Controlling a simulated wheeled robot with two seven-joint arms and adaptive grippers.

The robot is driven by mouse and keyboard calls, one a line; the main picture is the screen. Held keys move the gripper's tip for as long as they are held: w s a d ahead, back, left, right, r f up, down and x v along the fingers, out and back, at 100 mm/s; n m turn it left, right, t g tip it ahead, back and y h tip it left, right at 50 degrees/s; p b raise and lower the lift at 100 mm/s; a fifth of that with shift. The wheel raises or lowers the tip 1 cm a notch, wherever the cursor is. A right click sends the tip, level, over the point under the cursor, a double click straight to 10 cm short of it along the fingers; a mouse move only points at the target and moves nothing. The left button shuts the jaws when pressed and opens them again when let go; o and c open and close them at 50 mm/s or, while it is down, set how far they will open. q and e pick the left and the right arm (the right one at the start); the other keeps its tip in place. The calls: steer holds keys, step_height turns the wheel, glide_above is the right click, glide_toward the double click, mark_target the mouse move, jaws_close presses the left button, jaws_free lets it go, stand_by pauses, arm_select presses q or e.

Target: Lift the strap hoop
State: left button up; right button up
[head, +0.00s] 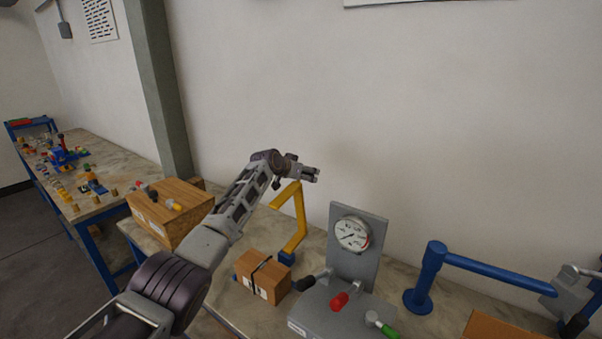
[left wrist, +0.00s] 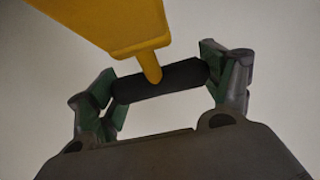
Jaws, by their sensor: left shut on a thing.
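My left gripper (head: 310,174) is at the top of the hoop, above the bench. In the left wrist view, the yellow hoop (left wrist: 115,25) comes down from the top to a black bar-shaped grip (left wrist: 162,82). The fingers of my left gripper (left wrist: 160,88) are shut on this grip, one at each end. My right gripper is not clearly in view.
A strapped box (head: 252,282) stands below the hoop, and a larger box (head: 160,225) behind my left arm. A gauge panel (head: 340,260) with coloured knobs stands right of the hoop. The wall is close behind.

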arm_select(q)
steer(key=shift+w+d+r, duration=0.1)
steer(key=shift+d+r, duration=0.05)
steer(key=shift+r, duration=0.45)
steer(key=o, duration=1.2)
steer(key=shift+w+d+f, duration=0.1)
steer(key=shift+o, duration=1.1)
steer(key=shift+w+d+f, duration=0.2)
steer(key=shift+w+f, duration=0.05)
steer(key=shift+f, duration=0.1)
steer(key=shift+s+a+f, duration=0.15)
steer(key=shift+a, duration=0.1)
steer(key=shift+f, duration=0.1)
steer(key=shift+v, duration=5.9)
